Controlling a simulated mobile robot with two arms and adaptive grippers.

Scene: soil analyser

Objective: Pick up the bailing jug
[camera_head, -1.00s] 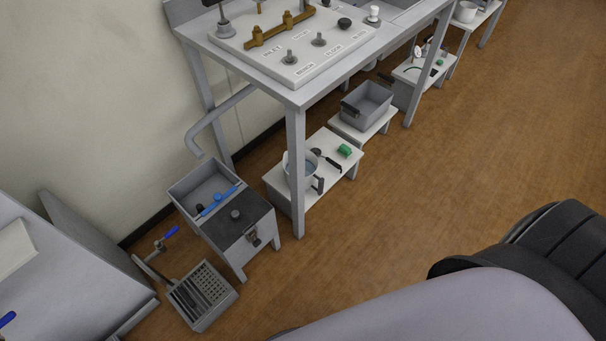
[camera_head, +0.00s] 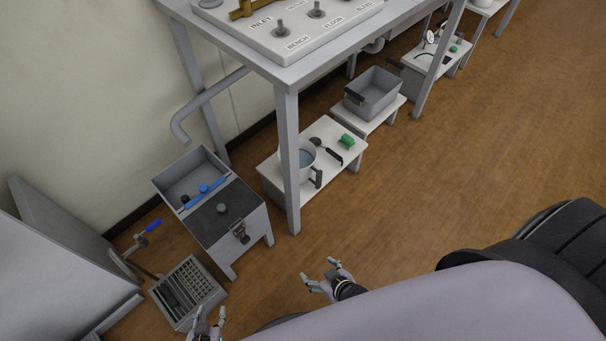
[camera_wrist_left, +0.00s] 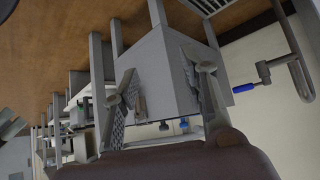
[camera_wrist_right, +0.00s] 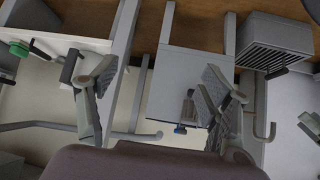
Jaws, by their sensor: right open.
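The bailing jug (camera_head: 307,162), a pale jug with a dark handle on its right and a bluish inside, stands upright on a low white stand (camera_head: 273,174). A grey table leg hides part of its left side in the head view. My right gripper (camera_head: 320,281) is open and empty, nearer to me than the stand and well apart from the jug. It also shows open in the right wrist view (camera_wrist_right: 158,95). My left gripper (camera_head: 209,322) is open and empty at the bottom of the head view, left of the right one; its spread fingers show in the left wrist view (camera_wrist_left: 163,95).
A grey box with a dark lid (camera_head: 221,222) and a blue-handled tool (camera_head: 204,192) stands left of the jug. A slotted grey tray (camera_head: 188,292) lies on the floor. Floor at right is open.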

